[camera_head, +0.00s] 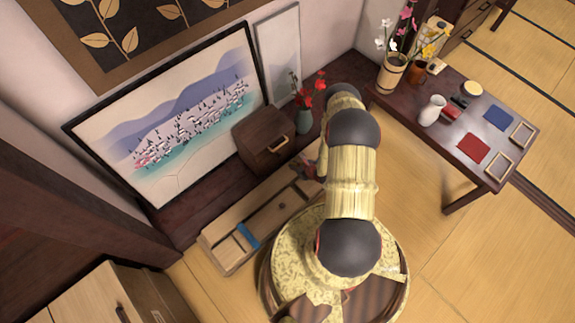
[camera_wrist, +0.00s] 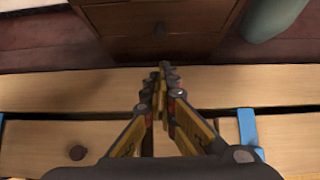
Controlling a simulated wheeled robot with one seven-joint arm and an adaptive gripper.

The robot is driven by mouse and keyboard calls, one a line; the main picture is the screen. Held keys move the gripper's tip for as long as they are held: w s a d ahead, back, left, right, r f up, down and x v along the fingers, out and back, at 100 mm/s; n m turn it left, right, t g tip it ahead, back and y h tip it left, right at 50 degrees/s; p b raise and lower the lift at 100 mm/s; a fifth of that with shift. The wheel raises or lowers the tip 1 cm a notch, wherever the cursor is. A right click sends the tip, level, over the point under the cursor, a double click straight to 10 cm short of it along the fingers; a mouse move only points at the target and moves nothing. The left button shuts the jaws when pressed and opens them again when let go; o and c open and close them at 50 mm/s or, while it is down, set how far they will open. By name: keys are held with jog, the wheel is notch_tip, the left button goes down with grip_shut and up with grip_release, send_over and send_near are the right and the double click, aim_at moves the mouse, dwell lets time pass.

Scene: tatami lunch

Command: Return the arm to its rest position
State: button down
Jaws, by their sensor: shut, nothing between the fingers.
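My arm reaches from my base toward the small dark wooden cabinet at the back in the head view. My gripper (camera_head: 309,168) is mostly hidden beside the arm there. In the wrist view my gripper (camera_wrist: 161,85) has its fingertips together, with nothing between them. The fingers are over a light wooden box (camera_wrist: 220,88), in front of the dark cabinet (camera_wrist: 190,48). The box (camera_head: 212,243) also shows in the head view, partly hidden by my arm.
A blue piece (camera_head: 247,236) lies at the box. A vase with red flowers (camera_head: 304,121) stands beside the cabinet (camera_head: 255,128). A low table (camera_head: 450,150) at right holds a white jug (camera_head: 432,110), a red square (camera_head: 472,148) and a blue square (camera_head: 498,117). Tatami floor (camera_head: 450,265) at lower right is clear.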

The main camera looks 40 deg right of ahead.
jog(key=p+v, duration=0.1)
jog(key=v, duration=0.5)
jog(key=shift+s+p, duration=0.15)
jog(key=shift+p, duration=0.25)
jog(key=shift+a, duration=0.2)
